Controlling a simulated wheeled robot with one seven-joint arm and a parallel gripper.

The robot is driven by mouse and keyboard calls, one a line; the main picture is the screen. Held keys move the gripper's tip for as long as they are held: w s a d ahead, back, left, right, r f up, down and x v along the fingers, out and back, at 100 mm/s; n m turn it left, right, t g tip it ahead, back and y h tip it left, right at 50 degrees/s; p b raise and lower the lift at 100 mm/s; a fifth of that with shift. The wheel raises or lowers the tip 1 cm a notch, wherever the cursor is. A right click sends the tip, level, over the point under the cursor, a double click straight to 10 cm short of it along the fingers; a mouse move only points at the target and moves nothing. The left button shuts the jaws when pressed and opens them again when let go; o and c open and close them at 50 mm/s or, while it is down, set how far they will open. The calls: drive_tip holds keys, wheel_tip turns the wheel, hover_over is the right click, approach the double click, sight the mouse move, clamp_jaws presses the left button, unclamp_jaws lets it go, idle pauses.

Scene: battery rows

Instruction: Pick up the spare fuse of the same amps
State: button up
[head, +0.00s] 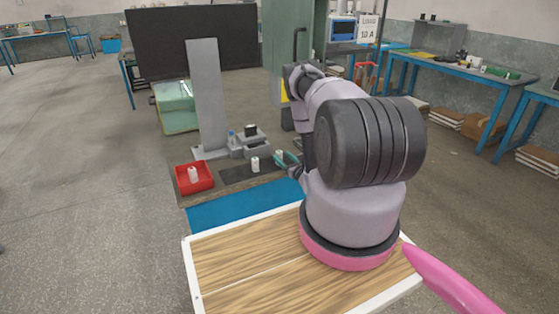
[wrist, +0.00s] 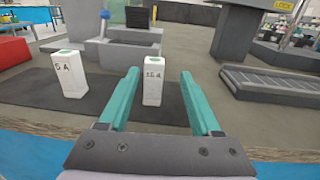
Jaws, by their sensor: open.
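My gripper (wrist: 160,72) is open, its teal fingers on either side of a white fuse (wrist: 153,82), which stands upright on the dark mat (wrist: 20,88). Its label looks like 16 A, but the print is small. Another upright white fuse (wrist: 72,78) stands to its left on the mat; its label looks like 5 A. In the head view the two fuses show as the left one (head: 255,164) and the one at my gripper (head: 279,155). A sign (head: 368,27) at the back reads LOAD 10 A.
A red tray (head: 208,183) holding a white fuse (head: 193,174) lies left of the mat. A grey fixture (wrist: 116,53) with a black block (wrist: 143,17) stands behind the fuses. A grey ribbed block (wrist: 275,82) lies to the right. A blue mat (head: 240,205) covers the near edge.

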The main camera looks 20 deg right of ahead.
drive_tip(key=w, duration=0.3)
drive_tip(key=w+a, duration=0.1)
drive_tip(key=w, duration=0.1)
drive_tip(key=shift+w+a, duration=0.15)
drive_tip(key=shift+w, duration=0.25)
clamp_jaws()
